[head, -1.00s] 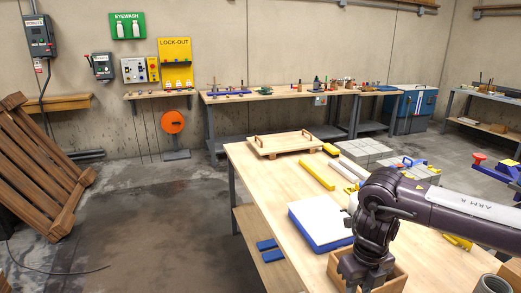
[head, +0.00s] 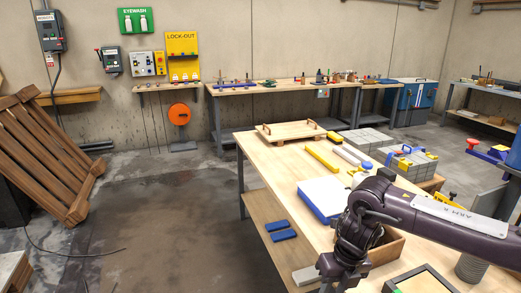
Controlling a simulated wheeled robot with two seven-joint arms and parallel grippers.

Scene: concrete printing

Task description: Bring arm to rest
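My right arm (head: 440,215), dark and marked ARM R, reaches in from the right over the front of the wooden table (head: 285,165). Its gripper (head: 338,275) points down near the table's front left edge, beside an open wooden box (head: 390,248). The fingertips are low at the bottom of the picture, and I cannot tell whether they are open or shut. A small grey block (head: 306,274) lies close to the left of the gripper; I cannot tell if they touch. My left gripper is not in view.
On the table are a blue-and-white case (head: 322,200), a dark-framed tray (head: 420,284), a yellow bar (head: 321,158) and a wooden board with handles (head: 290,133). Blue pieces (head: 283,236) lie on the lower shelf.

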